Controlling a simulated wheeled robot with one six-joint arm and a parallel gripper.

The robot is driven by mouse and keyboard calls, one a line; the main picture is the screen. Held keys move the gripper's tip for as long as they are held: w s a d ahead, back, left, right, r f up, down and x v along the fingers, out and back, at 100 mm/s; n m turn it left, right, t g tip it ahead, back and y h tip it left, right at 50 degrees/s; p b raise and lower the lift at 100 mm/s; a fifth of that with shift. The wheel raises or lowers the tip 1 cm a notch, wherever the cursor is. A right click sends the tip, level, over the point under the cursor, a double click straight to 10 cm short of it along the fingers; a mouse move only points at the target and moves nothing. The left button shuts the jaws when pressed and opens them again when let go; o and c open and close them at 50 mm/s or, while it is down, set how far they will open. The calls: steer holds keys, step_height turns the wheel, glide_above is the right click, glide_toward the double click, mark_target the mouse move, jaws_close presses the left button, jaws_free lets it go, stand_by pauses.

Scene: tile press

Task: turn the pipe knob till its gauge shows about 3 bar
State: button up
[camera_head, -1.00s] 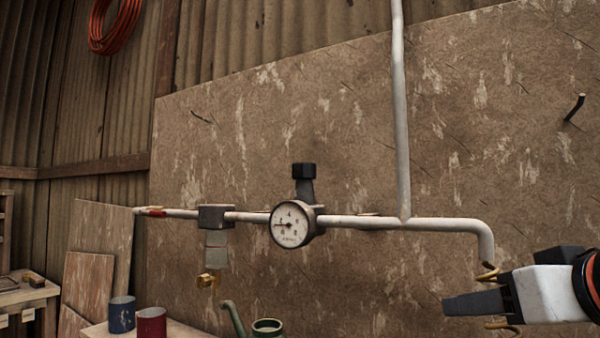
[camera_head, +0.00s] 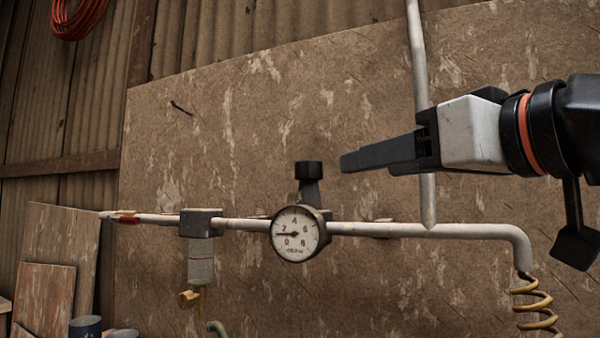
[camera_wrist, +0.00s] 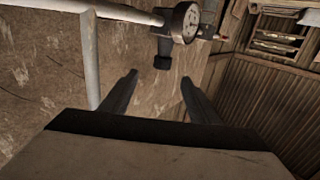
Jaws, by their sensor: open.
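The black pipe knob (camera_head: 309,170) stands upright on a neck above the round white gauge (camera_head: 298,234). The gauge's needle points left, between the 0 and 2 marks. My gripper (camera_head: 343,162) is to the right of the knob at about its height, fingers pointing left at it, with a gap between. In the wrist view, my gripper (camera_wrist: 159,77) is open and empty. The knob (camera_wrist: 162,58) lies just beyond the fingertips, roughly centred between them. The gauge (camera_wrist: 186,22) is behind it there.
The white horizontal pipe (camera_head: 440,229) runs below my gripper. A vertical pipe (camera_head: 421,70) rises behind my gripper. A filter bowl (camera_head: 201,262) hangs left of the gauge, and a yellow coiled hose (camera_head: 535,305) hangs at right. The board (camera_head: 220,130) backs everything.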

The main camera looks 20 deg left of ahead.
mark_target(316, 168)
steer(key=x, duration=1.1)
steer(key=r+x, duration=0.1)
steer(key=x, duration=0.5)
steer(key=shift+s+a+r, duration=0.1)
steer(key=shift+a, duration=0.45)
steer(key=c, duration=1)
